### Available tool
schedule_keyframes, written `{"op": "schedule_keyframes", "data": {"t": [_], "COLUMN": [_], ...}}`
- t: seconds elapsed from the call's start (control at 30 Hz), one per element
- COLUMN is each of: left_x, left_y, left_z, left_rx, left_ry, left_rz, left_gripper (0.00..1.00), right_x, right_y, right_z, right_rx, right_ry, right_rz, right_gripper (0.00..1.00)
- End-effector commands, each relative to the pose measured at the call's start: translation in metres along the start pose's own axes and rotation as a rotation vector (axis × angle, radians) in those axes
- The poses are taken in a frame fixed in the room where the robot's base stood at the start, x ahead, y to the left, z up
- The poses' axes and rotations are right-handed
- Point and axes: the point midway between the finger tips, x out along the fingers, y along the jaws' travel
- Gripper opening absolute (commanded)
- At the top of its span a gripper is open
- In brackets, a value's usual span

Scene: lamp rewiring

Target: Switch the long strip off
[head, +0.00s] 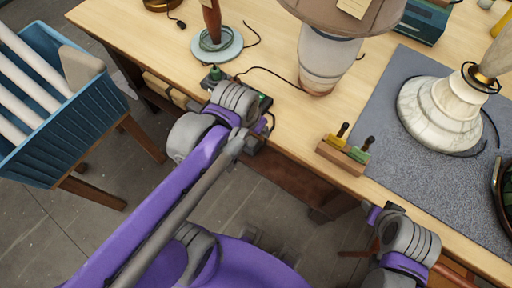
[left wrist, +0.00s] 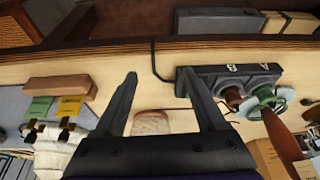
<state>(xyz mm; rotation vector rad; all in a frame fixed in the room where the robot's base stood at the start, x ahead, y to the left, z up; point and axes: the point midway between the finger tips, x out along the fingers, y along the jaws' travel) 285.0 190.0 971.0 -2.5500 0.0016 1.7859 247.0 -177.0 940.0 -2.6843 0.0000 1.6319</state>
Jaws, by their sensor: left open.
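The dark power strip (head: 264,101) lies along the table's front edge, partly hidden behind my left wrist in the head view. In the left wrist view the strip (left wrist: 230,78) shows letter labels A and B, with plugs at its right part; I cannot make out the state of its switch. My left gripper (left wrist: 160,78) is open and empty. Its right finger overlaps the strip's left end in that view; I cannot tell whether they touch. My right arm shows at the lower right of the head view, but its jaw opening is not clear (head: 372,212).
A lamp with a red-brown stem (head: 212,20) and a large shaded lamp (head: 327,62) stand behind the strip. A wooden block (head: 342,157) with yellow and green pieces sits at the table edge. A marble lamp base (head: 435,105) stands on the grey mat (head: 385,130). A blue crate (head: 65,125) is left.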

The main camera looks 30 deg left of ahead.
Motion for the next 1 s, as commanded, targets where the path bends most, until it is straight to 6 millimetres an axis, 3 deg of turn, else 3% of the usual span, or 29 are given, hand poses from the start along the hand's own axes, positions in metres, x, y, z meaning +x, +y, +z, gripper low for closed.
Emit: {"op": "schedule_keyframes", "data": {"t": [0.2,0.4,1.0], "left_x": [0.012,0.019,0.02], "left_y": [0.01,0.014,0.015], "left_z": [0.032,0.046,0.049], "left_rx": [-0.014,-0.022,-0.025], "left_ry": [0.078,0.116,0.126], "left_rz": [0.008,0.012,0.014], "left_gripper": [0.72,0.72,0.72], "right_x": [0.003,0.004,0.004], "right_y": [0.0,0.0,0.0], "right_z": [0.003,0.004,0.004], "right_rx": [0.0,0.0,0.0], "right_ry": [-0.003,-0.003,-0.003], "right_rz": [0.0,0.0,0.0], "right_gripper": [0.5,0.5,0.5]}}
